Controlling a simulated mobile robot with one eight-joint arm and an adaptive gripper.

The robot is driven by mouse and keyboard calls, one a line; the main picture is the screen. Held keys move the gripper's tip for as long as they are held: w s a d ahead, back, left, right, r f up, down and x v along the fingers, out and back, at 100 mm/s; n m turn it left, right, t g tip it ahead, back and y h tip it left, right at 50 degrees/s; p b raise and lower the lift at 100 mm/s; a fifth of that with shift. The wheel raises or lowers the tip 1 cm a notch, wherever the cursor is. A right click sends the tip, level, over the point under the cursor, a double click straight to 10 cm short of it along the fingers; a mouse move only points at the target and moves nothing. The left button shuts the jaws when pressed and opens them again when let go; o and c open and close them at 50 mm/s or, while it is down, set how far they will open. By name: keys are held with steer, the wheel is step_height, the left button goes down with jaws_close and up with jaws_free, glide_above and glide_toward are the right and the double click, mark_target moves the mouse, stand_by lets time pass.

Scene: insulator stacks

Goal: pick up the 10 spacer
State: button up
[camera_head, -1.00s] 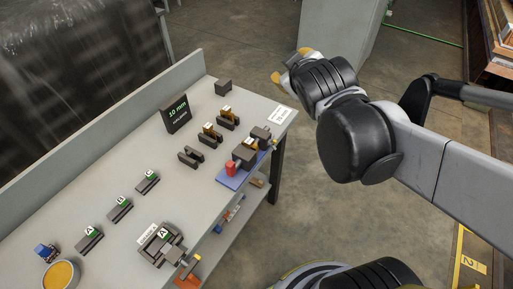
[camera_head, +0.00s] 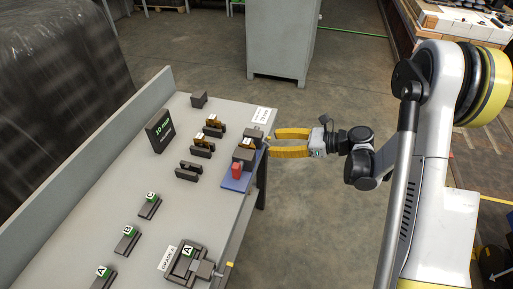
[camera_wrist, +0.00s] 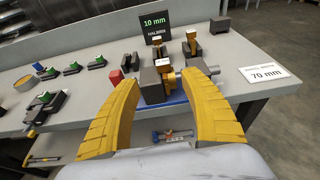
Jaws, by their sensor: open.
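Two orange-brown spacers with white labels sit in dark slotted holders, the far spacer (camera_head: 213,119) and the near spacer (camera_head: 201,139). A third orange labelled piece (camera_head: 247,142) is at the dark clamp-like fixture (camera_head: 243,156) on a blue plate (camera_head: 231,185). The labels are too small to read, so I cannot tell which is the 10 spacer. My gripper (camera_head: 272,143) is open and empty at the table's right edge, its yellow fingers pointing left toward the fixture. In the wrist view, the fixture (camera_wrist: 151,86) shows between the open fingers (camera_wrist: 158,72).
A dark sign reading 10 mm (camera_head: 160,131) stands behind the holders. One dark holder (camera_head: 188,170) looks empty. A red block (camera_head: 237,171) stands on the blue plate. Blocks labelled A, B and C (camera_head: 149,205) line the near table. A 70 mm card (camera_wrist: 262,74) lies right.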

mark_target(249, 141)
steer(key=x, duration=0.2)
steer(key=b+x, duration=0.1)
steer(key=x, duration=0.2)
steer(key=shift+f, duration=0.3)
steer(key=shift+w+r+b+x, duration=0.15)
steer(key=shift+b+x, duration=0.5)
steer(key=shift+x, duration=0.75)
steer(key=shift+w+r+b+x, duration=0.15)
steer(key=shift+b+x, duration=0.5)
steer(key=shift+x, duration=0.75)
steer(key=shift+d, duration=0.1)
jaws_close()
